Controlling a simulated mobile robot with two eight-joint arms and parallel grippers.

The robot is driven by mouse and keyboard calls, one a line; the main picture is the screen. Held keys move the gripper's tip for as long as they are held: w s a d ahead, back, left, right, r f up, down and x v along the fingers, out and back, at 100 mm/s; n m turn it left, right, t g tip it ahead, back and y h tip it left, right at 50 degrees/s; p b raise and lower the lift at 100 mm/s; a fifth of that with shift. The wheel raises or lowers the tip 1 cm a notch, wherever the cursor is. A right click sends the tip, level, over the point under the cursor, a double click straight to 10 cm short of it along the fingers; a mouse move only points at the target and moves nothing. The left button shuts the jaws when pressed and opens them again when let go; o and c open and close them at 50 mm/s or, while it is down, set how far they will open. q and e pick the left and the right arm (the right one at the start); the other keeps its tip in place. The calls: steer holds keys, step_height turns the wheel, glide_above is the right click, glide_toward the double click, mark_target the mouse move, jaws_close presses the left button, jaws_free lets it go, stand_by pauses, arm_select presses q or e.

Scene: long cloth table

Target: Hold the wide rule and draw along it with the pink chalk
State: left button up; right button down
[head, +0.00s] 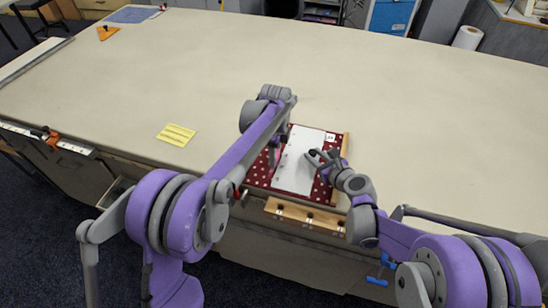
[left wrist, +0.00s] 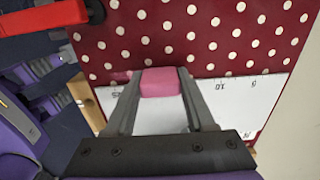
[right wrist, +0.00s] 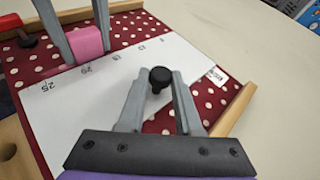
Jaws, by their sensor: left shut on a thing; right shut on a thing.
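The wide rule (head: 297,170) is a white plate with numbers along one edge, lying flat on dark red cloth with white dots (right wrist: 130,32). My right gripper (right wrist: 160,86) is shut on the rule's black knob (right wrist: 160,76); it also shows in the head view (head: 320,158). My left gripper (left wrist: 162,92) is shut on the pink chalk (left wrist: 161,82), a thick block at the rule's numbered edge, near the 20 in the right wrist view (right wrist: 88,43). The chalk's contact with the cloth is hidden. A small pinkish patch (left wrist: 119,76) shows beside the left finger.
Wooden strips (right wrist: 236,110) border the cloth. A wooden block with holes (head: 305,215) sits at the table's front edge, and a red clamp-like part (left wrist: 55,18) is near the cloth's corner. A yellow pad (head: 177,134) lies left.

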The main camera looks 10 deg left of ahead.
arm_select(q)
steer(key=shift+w+d, duration=0.15)
steer(key=shift+w, duration=1.1)
steer(key=shift+w+d, duration=0.15)
steer(key=shift+w, duration=1.1)
steer(key=shift+w, duration=0.15)
steer(key=shift+w+d, duration=0.1)
steer(key=shift+w, duration=0.7)
steer(key=shift+w, duration=0.15)
steer(key=shift+w+d, duration=0.2)
steer(key=shift+w, duration=1.65)
steer(key=shift+s+a+f, duration=0.1)
steer(key=shift+s, duration=1)
steer(key=shift+s, duration=0.1)
steer(key=shift+s+a, duration=0.1)
steer(key=shift+s, duration=0.8)
